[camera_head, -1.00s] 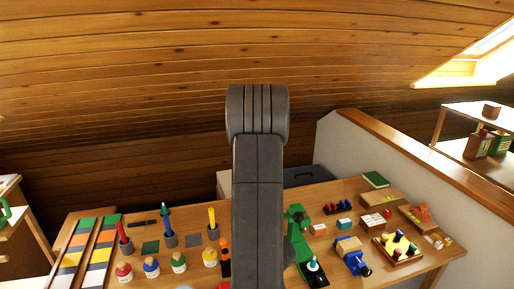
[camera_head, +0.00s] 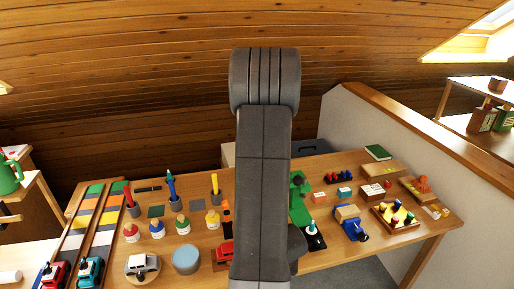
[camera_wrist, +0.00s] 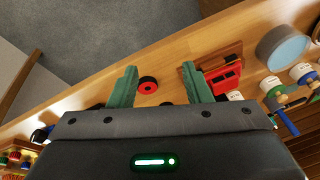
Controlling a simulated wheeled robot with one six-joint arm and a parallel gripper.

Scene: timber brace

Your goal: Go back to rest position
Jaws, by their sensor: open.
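My gripper (camera_wrist: 160,85) shows in the wrist view with its two green fingers spread apart and nothing between them in its grasp. It hangs above the front part of the wooden table (camera_wrist: 170,48). A red ring-shaped piece (camera_wrist: 148,85) lies below, between the fingers in the picture. A red toy car (camera_wrist: 222,76) on a brown board is just beyond the right finger. In the head view my arm stands upright in the middle and hides part of the table (camera_head: 330,262); the gripper does not show there.
Several toy cars, including a white one (camera_head: 142,264), and a blue-grey cylinder (camera_head: 186,260) stand at the table's front left. Coloured bottles and pen holders stand behind them. A blue vise-like tool (camera_head: 350,224) and a peg tray (camera_head: 396,216) are at right. A low wall (camera_head: 345,120) borders the right.

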